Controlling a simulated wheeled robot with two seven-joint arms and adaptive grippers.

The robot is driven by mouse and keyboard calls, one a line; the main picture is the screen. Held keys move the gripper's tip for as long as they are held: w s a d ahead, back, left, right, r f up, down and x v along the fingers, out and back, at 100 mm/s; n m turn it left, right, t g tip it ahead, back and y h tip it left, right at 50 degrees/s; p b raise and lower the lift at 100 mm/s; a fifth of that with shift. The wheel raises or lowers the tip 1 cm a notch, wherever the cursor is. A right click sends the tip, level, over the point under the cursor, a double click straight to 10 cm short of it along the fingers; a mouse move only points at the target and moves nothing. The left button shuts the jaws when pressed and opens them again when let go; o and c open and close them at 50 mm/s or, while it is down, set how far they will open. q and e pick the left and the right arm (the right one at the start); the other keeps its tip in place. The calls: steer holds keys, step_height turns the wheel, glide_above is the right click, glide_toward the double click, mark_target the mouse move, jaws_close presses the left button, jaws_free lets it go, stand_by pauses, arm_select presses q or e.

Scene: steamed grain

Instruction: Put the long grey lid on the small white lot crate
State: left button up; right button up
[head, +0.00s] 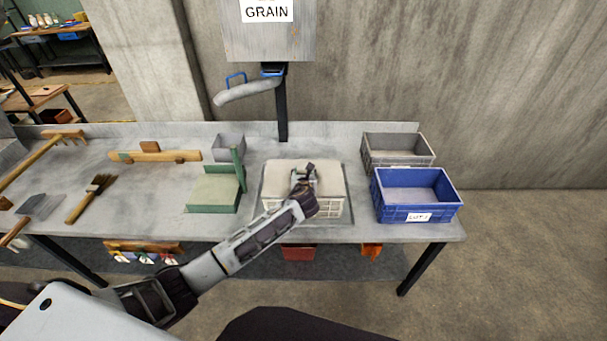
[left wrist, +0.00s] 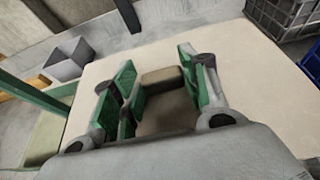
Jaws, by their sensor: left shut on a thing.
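The small white lot crate (head: 329,208) stands on the bench in front of the post, its slatted front wall showing. The long pale grey lid (head: 281,171) covers its top and looks level and lined up with it; I cannot tell whether a thin gap is left beneath. The lid (left wrist: 239,83) fills much of the left wrist view, with a block-shaped handle (left wrist: 162,76) at its middle. My left gripper (head: 304,172) is over the lid's middle, its green-padded fingers shut on the handle. My right gripper is not in view.
A blue crate (head: 419,214) with a label and a grey crate (head: 398,165) stand at the right. A green stand (head: 213,195) and a small grey box (head: 228,147) are close on the left. A brush (head: 91,198) and wooden tools lie farther left. A post rises behind.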

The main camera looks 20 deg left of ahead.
arm_select(q)
steer(key=shift+f, duration=0.4)
stand_by(0.8)
steer(key=o, duration=1.4)
steer(key=shift+c, duration=0.2)
steer(key=shift+f, duration=0.1)
steer(key=v, duration=1.2)
